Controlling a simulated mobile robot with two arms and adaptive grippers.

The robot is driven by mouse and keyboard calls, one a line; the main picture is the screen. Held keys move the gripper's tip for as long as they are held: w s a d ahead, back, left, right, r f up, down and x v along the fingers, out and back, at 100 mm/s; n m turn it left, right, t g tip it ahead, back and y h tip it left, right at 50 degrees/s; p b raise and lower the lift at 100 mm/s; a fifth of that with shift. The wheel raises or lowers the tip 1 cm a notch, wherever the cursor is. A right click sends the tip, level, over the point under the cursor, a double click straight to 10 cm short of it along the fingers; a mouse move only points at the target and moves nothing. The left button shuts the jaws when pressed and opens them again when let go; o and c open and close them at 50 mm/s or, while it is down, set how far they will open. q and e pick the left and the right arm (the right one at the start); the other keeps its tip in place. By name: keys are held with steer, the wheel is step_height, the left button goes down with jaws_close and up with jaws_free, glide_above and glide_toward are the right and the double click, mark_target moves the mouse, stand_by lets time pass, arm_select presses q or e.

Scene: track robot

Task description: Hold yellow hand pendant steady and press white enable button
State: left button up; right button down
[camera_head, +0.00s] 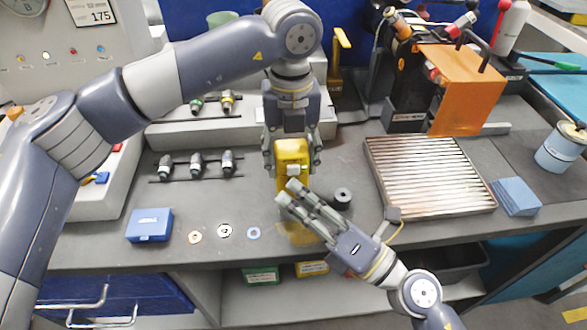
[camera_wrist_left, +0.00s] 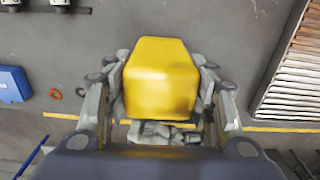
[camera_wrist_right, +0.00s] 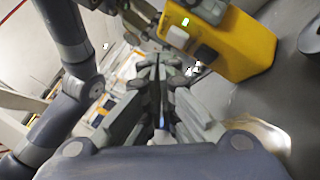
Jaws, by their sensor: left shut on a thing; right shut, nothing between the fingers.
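The yellow hand pendant (camera_head: 292,152) is held above the bench in the head view. My left gripper (camera_head: 292,163) is shut on it from above, one finger on each side; the left wrist view shows the pendant's top (camera_wrist_left: 160,75) between the fingers. In the right wrist view the pendant (camera_wrist_right: 247,45) shows a small green light, a pale white button (camera_wrist_right: 178,37) and a dark button (camera_wrist_right: 205,54) on its face. My right gripper (camera_head: 288,194) is shut and empty, its fingertips just in front of the pendant's lower part. Contact with the button cannot be told.
A small black cylinder (camera_head: 342,197) stands just right of the pendant. A ribbed metal plate (camera_head: 428,178) lies farther right. A blue box (camera_head: 149,225) and several rings lie at the front left. Connectors (camera_head: 197,164) stand behind them. An orange panel (camera_head: 467,90) stands at the back right.

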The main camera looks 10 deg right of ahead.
steer(key=shift+s, duration=2.3)
arm_select(q)
steer(key=o, duration=1.5)
steer(key=shift+r, duration=0.1)
